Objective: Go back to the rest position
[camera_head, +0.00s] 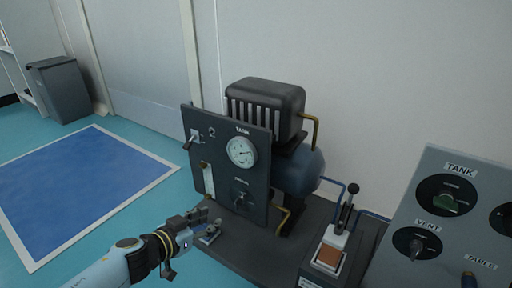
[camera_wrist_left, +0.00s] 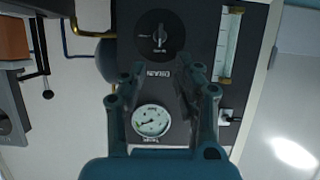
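My left gripper (camera_head: 212,226) comes in from the lower left in the head view, in front of the lower part of a dark upright panel (camera_head: 222,165). In the left wrist view its two fingers (camera_wrist_left: 165,72) are apart with nothing between them. Beyond them is the panel, upside down, with a round gauge (camera_wrist_left: 151,121) and a black drain knob (camera_wrist_left: 160,36). The gripper appears apart from the panel, though the exact gap cannot be told. My right gripper is not in view.
A compressor (camera_head: 265,105) with a blue tank (camera_head: 302,172) stands behind the panel. A black-knobbed lever (camera_head: 345,208) and a grey control panel (camera_head: 450,215) are at right. A bin (camera_head: 60,90) stands at back left. The blue floor mat (camera_head: 80,185) is clear.

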